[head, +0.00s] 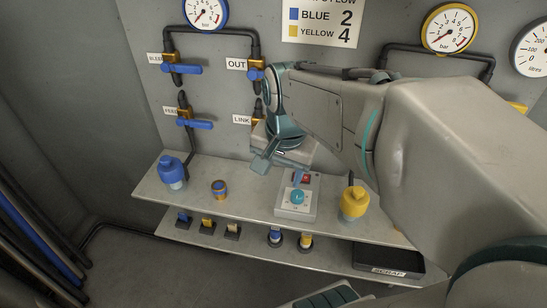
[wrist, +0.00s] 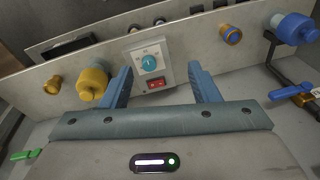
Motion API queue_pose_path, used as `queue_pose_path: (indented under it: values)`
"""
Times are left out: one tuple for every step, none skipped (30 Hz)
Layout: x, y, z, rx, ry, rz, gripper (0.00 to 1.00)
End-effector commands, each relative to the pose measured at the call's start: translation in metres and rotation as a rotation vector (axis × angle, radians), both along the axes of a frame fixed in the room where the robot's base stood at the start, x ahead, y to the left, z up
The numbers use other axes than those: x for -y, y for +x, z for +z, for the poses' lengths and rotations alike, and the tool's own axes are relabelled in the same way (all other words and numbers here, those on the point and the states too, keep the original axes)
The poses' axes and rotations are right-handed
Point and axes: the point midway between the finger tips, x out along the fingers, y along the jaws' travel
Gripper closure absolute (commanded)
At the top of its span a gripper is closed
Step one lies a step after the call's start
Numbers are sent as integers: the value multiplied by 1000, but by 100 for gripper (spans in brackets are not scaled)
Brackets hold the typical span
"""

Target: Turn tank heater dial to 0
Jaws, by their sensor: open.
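The tank heater is a pale control box (head: 297,196) on the upper shelf, with a teal round dial (head: 297,197) and a red switch (head: 305,179). In the wrist view the teal dial (wrist: 149,63) shows on the box with the red switch (wrist: 156,84) beside it. The scale marks around the dial are too small to read. My gripper (head: 278,168) is open and empty, above and behind the box in the head view. In the wrist view its blue fingers (wrist: 160,88) stand apart to either side of the box, touching neither dial nor switch.
On the upper shelf (head: 245,190) stand a blue fitting (head: 172,171), a small orange-and-blue ring (head: 219,189) and a yellow fitting (head: 354,203). Several small fittings and a black scrap tray (head: 388,262) are on the lower shelf. Valves with blue levers (head: 181,69) line the wall.

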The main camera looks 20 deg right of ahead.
Motion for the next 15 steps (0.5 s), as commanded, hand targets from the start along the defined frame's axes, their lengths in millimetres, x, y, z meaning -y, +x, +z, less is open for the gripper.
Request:
queue_pose_path:
  values:
    - [6,9,-15,-14,20,-122,45]
    - [10,13,-17,-21,32,-200,45]
    - [15,19,-20,-32,48,-301,45]
    - [19,23,-22,-38,59,-379,45]
    - [23,27,-25,-46,69,-456,45]
    - [29,33,-28,-56,81,-560,45]
    - [33,36,-31,-63,90,-637,45]
    - [37,40,-34,-69,99,-715,45]
    - [44,45,-37,-77,110,-820,45]
    - [48,49,-40,-84,116,-898,45]
    - [53,52,-43,-90,122,-974,45]
    - [58,57,-47,-98,129,-1073,45]
    - [63,60,-49,-101,135,-1144,45]
    - [67,63,-51,-106,138,-1211,45]
    - [72,66,-54,-112,142,-1296,45]
